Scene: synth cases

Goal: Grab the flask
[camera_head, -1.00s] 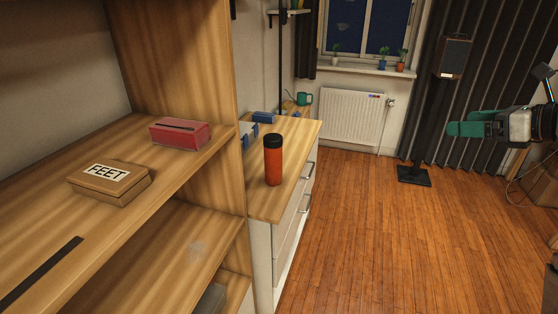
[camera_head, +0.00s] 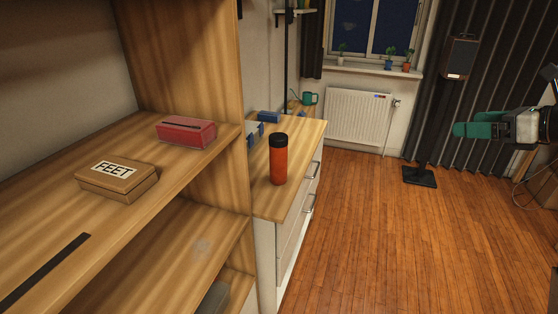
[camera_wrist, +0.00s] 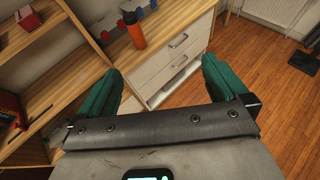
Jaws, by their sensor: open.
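The flask (camera_head: 279,162) is orange-red with a black lid and stands upright on the wooden top of a white drawer cabinet (camera_head: 293,222). It also shows in the wrist view (camera_wrist: 134,32), beyond my fingers and near the top edge. My gripper (camera_head: 457,130) has green fingers and is at the right of the head view, well apart from the flask. In the wrist view my gripper (camera_wrist: 160,80) has its two fingers spread wide with nothing between them.
A black speaker stand (camera_head: 420,176) is at right. The wooden floor between is clear.

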